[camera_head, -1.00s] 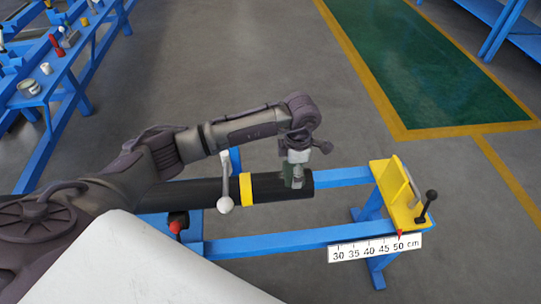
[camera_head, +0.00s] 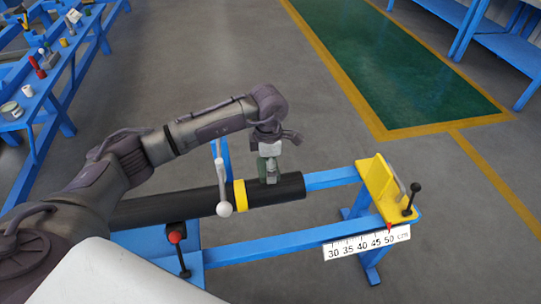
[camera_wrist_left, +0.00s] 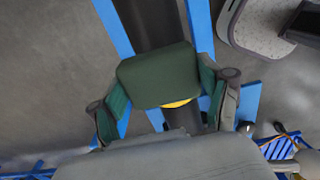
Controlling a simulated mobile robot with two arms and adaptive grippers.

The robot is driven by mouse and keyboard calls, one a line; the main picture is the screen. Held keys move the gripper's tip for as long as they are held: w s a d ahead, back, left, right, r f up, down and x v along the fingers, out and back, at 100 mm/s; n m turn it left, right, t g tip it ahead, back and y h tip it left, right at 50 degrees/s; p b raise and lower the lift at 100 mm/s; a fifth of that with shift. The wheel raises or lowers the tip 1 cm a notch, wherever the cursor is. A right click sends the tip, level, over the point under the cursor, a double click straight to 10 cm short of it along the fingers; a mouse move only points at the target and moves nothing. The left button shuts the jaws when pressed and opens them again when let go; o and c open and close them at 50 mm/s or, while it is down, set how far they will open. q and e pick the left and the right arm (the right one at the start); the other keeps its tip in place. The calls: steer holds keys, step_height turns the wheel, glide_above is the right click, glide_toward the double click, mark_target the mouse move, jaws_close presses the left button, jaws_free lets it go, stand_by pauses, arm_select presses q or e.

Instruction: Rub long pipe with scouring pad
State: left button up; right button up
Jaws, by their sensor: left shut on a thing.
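The long pipe (camera_head: 288,187) is black with a yellow band and lies lengthwise on a blue stand. The scouring pad (camera_wrist_left: 158,75) is a dark green block in the left wrist view. My left gripper (camera_head: 269,176) is shut on the pad and holds it at the top of the pipe, between the yellow band and the right end. The pad hides part of the pipe in the wrist view, and I cannot tell whether it touches the pipe. My right gripper is not in view.
A blue stand (camera_head: 290,244) carries a yellow end stop (camera_head: 375,185) and a centimetre ruler (camera_head: 367,242). A lever with a white ball (camera_head: 224,209) stands by the pipe. A blue workbench (camera_head: 40,100) with cans is at the upper left. Grey floor around is clear.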

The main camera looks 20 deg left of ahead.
arm_select(q)
step_height(320, 180, up, 3)
steer(key=shift+a+f+p, duration=0.1)
steer(key=shift+p, duration=0.5)
steer(key=shift+r, duration=0.35)
